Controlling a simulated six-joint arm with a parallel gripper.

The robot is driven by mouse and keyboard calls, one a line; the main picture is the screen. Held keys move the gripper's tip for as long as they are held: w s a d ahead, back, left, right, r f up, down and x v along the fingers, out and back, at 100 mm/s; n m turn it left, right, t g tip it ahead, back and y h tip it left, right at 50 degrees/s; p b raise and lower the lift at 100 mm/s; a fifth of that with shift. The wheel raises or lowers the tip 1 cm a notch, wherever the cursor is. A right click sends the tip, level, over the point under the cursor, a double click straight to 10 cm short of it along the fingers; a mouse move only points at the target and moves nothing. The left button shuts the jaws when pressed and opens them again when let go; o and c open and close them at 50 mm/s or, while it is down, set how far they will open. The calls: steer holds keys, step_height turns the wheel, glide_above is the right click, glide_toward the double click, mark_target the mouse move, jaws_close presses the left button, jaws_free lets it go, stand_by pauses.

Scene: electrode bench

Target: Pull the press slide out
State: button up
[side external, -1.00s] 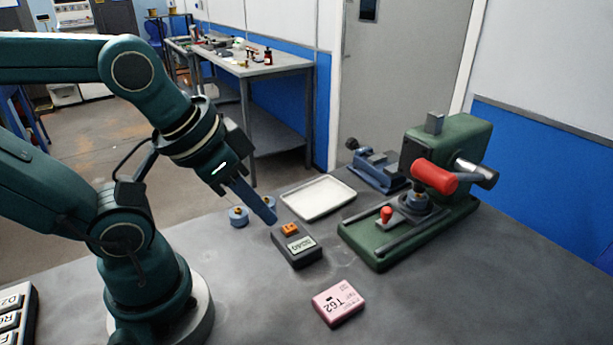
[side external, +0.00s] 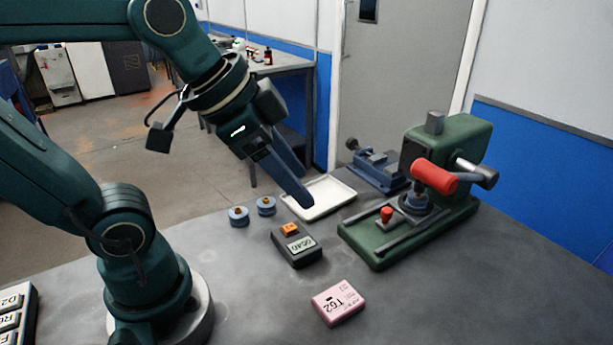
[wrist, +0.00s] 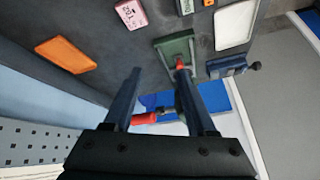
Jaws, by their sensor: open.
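The green press (side external: 440,170) stands on the right of the bench, with a red-gripped lever (side external: 434,176) on its side. Its slide (side external: 408,208) sits on the base between two rails, with a small red knob (side external: 386,214) at its front end. A round blue-grey piece with a brass top rests on the slide under the press head. My gripper (side external: 308,203) is open and empty, in the air left of the press, in front of the white tray in this view. In the wrist view the press base (wrist: 172,48) and red knob (wrist: 180,63) show between and beyond my fingers (wrist: 165,88).
The white tray (side external: 343,187) lies behind the dark meter box (side external: 298,252). A pink box (side external: 338,304) lies in front. Two blue-grey round pieces (side external: 239,216) stand to the left. A blue vise-like tool (side external: 380,172) is behind the press. Bench front right is clear.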

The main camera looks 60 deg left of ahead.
steer(key=w+r+m, duration=0.2)
steer(key=w+m, duration=0.1)
steer(key=w, duration=0.4)
steer(key=m+g+h, duration=0.1)
steer(key=g+h, duration=0.1)
steer(key=g, duration=0.1)
glide_above(386, 209)
steer(key=s+a, duration=0.2)
step_height(386, 209, down, 11)
steer(key=shift+w+d+f, duration=0.1)
steer(key=shift+d+f, duration=0.05)
steer(key=shift+f, duration=0.3)
steer(key=shift+x, duration=2.35)
jaws_close()
